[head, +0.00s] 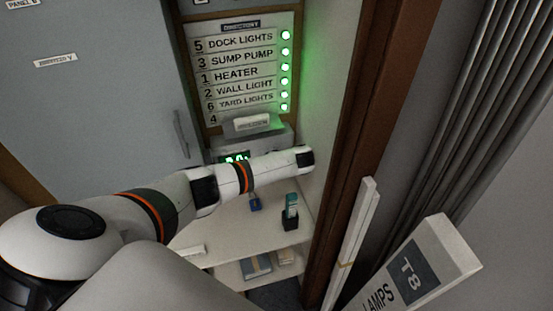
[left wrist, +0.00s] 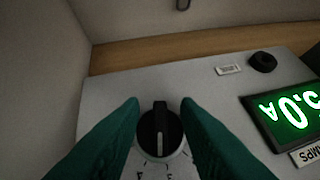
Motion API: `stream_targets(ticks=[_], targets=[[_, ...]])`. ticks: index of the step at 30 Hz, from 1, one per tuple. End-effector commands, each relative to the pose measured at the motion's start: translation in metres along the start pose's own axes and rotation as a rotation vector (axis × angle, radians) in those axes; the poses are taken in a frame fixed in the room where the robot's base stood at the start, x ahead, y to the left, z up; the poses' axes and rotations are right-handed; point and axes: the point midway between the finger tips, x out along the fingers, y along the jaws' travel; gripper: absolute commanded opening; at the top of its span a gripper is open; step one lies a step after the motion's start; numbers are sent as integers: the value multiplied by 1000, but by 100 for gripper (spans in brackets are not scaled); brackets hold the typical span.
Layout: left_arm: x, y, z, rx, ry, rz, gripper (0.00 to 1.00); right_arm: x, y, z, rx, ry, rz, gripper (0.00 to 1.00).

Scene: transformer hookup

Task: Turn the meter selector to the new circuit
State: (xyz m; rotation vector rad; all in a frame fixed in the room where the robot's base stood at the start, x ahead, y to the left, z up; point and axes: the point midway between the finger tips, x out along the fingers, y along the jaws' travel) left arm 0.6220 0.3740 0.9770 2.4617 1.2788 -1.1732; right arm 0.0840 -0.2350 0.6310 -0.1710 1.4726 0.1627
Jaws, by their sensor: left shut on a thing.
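The meter selector is a round black knob (left wrist: 159,132) with a raised ridge, on the pale top of the meter box (left wrist: 110,98). The ridge runs roughly up and down in that picture. A few dial marks show below the knob, too cut off to read. The meter's green display (left wrist: 290,112) appears to read 5.0 A, upside down. In the head view, the display (head: 235,157) is partly hidden by my left arm, and the knob and fingers are hidden.
A directory board (head: 242,72) lists circuits with lit green lamps; row 4 looks blank. A black round part (left wrist: 263,62) sits on the meter box. A small dark holder (head: 290,220) with a teal-topped item stands on the shelf. A wooden post (head: 365,110) borders the right.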

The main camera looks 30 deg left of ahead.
Motion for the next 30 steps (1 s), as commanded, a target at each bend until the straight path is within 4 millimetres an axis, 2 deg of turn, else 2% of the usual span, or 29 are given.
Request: stream_targets(ticks=[12, 28, 29, 30], targets=[[1, 0, 2, 125, -3, -125, 6, 5, 0, -1, 0, 0, 0, 36], [1, 0, 3, 140, -3, -138, 6, 6, 0, -1, 0, 0, 0, 36], [1, 0, 3, 140, -3, -138, 34, 6, 0, -1, 0, 0, 0, 36], [1, 0, 3, 140, -3, -138, 41, 6, 0, -1, 0, 0, 0, 36]])
